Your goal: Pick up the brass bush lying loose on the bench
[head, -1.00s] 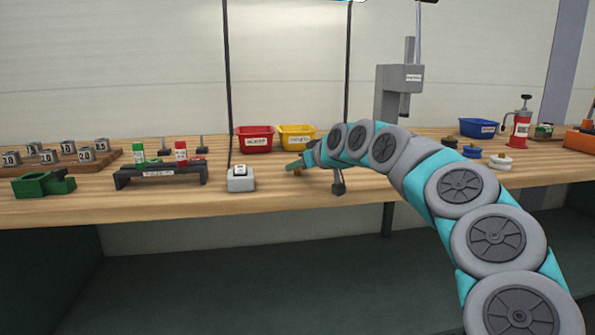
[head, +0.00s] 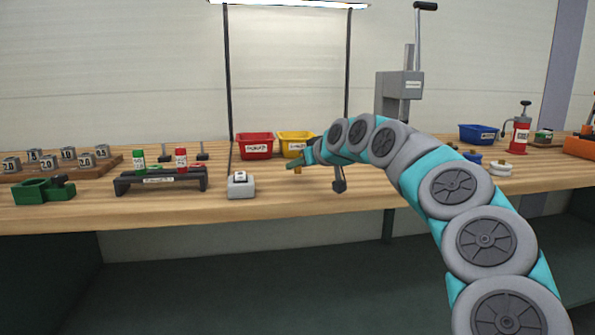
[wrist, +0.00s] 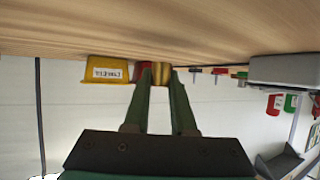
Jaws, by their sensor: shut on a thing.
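The brass bush (wrist: 161,74) is between the fingertips of my gripper (wrist: 160,78) in the wrist view, which shows the scene upside down. Both dark green fingers press on its sides. In the head view my gripper (head: 293,165) is above the bench, in front of the yellow bin. A small part of the brass bush (head: 297,171) shows below the fingers. It looks a little above the bench top, though the gap is hard to judge.
A red bin (head: 254,146) and a yellow bin (head: 292,144) stand behind my gripper. A grey-white box (head: 241,187) is to its left, beside a dark rack (head: 160,180). A grey press (head: 399,93) stands at the back right. The bench front is mostly clear.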

